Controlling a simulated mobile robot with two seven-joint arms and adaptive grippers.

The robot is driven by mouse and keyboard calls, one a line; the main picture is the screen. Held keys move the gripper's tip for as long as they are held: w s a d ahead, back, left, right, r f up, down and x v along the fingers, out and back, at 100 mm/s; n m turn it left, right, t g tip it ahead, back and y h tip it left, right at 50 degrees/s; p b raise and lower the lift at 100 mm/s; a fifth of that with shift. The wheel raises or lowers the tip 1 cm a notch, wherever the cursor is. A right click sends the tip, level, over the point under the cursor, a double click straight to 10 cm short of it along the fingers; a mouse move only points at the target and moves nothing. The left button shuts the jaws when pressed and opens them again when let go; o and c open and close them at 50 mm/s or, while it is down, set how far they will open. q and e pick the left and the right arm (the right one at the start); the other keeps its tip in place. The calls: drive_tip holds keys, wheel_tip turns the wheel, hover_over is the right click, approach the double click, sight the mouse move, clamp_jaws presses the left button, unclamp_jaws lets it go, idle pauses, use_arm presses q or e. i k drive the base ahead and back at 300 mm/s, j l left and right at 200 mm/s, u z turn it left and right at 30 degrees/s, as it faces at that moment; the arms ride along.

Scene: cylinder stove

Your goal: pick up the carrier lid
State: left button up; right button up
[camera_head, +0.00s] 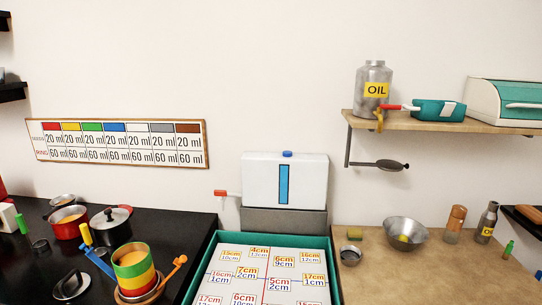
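A dark round lid with a raised handle (71,286) lies flat on the black counter at the lower left; I cannot tell for certain that it is the carrier lid. To its right stands a stacked round container (135,268) with orange, yellow, green and red bands, open at the top. An orange handle-like piece (172,271) rises beside it on the right. A black pot with its lid on (112,226) stands behind. Neither of my grippers is in view.
A red pot (68,222) stands at the counter's left. A teal-edged tray (213,252) with a numbered sheet lies in the middle. A white tank (285,180) stands behind it. A metal bowl (405,233) sits on the wooden counter, right.

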sight(73, 283)
drive_tip(key=u, duration=1.5)
